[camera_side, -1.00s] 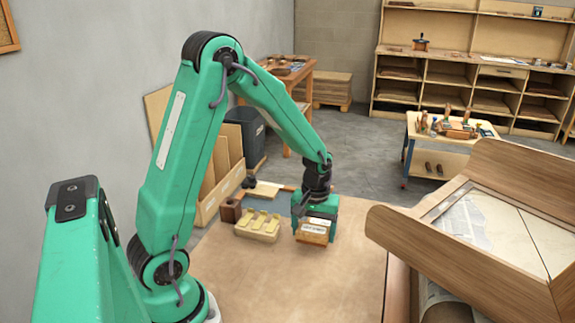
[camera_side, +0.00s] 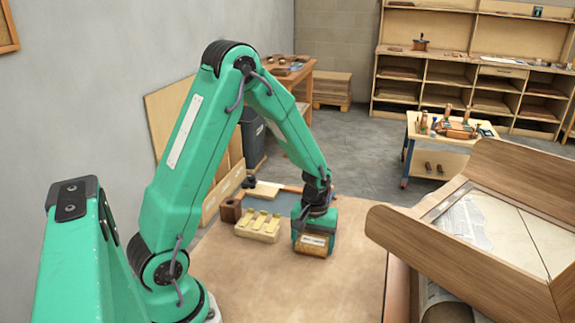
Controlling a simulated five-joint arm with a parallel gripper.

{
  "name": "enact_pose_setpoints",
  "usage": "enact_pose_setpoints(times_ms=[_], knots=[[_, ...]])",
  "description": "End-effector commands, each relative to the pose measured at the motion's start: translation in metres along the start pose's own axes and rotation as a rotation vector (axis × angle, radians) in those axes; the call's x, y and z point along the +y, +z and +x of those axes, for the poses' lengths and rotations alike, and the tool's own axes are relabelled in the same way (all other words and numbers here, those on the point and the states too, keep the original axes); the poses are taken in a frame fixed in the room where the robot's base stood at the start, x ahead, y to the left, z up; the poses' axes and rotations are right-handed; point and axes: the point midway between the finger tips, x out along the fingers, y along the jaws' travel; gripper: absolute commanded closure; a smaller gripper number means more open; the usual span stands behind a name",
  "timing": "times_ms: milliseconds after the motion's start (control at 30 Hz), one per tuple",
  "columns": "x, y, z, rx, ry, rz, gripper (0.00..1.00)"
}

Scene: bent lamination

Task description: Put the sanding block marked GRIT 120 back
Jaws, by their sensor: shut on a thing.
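A wooden sanding block (camera_side: 313,244) with a pale label sits in my gripper (camera_side: 314,238). The label's lettering is too small to read. My gripper points down and is shut on the block, low over the tan table top (camera_side: 265,283). I cannot tell whether the block touches the table. A cream slotted rack (camera_side: 257,226) lies just left of the gripper, apart from it. Its slots look empty from here.
A dark brown wooden block (camera_side: 230,210) stands left of the rack. A blue-grey mat (camera_side: 272,204) and a brush-like tool (camera_side: 263,190) lie behind it. A large wooden tray-like frame (camera_side: 420,236) rises at the right. The table's front area is clear.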

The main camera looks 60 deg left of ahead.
Motion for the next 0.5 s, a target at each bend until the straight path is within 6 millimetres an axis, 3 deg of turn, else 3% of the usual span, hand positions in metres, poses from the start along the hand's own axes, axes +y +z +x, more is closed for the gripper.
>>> enact_pose_setpoints(times_ms=[100,133,200,500], knots=[[-0.0001,0.0001,0.003,-0.001,-0.001,0.0,0.41],[-0.0001,0.0001,0.0026,0.0,0.0,0.0,0.17],[-0.0001,0.0001,0.0025,0.0,0.0,0.0,0.04],[0.0,0.0,0.0021,0.0,0.0,0.0,0.01]])
